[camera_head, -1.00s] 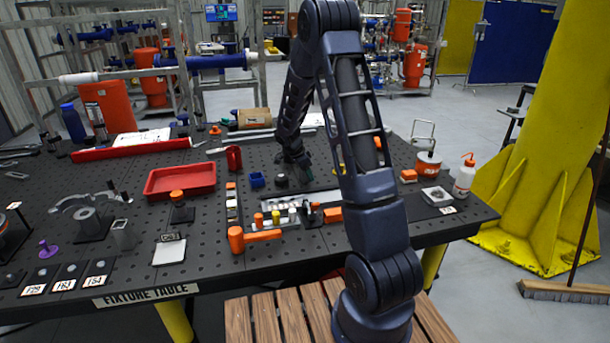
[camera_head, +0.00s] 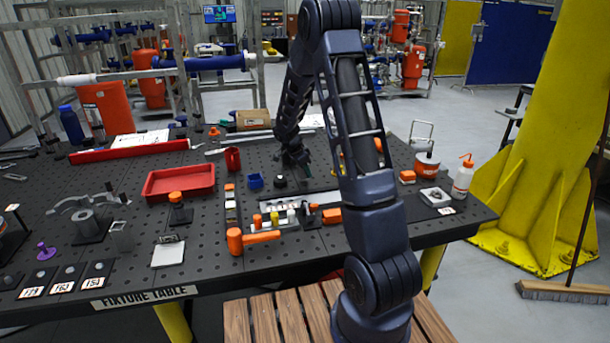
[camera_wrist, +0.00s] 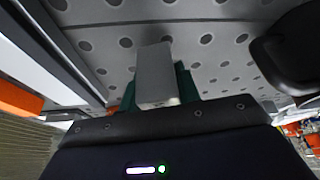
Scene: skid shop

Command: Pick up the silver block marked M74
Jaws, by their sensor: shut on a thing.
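A plain silver block (camera_wrist: 155,75) stands between the green fingers of my gripper (camera_wrist: 158,88) in the wrist view. The fingers are shut on it, one on each side. I cannot read a mark such as M74 on the faces that show. In the head view my gripper (camera_head: 304,168) is low over the dark perforated fixture table (camera_head: 130,252), right of a blue bin. The block is too small and hidden by my arm to make out there. I cannot tell whether it touches the table.
A red tray (camera_head: 180,182) and a small blue bin (camera_head: 255,181) lie left of my gripper. In front are an orange mallet (camera_head: 240,240) and a light rack with small pieces. A dark rounded thing (camera_wrist: 290,50) is close at the right in the wrist view. A white bottle (camera_head: 463,180) stands far right.

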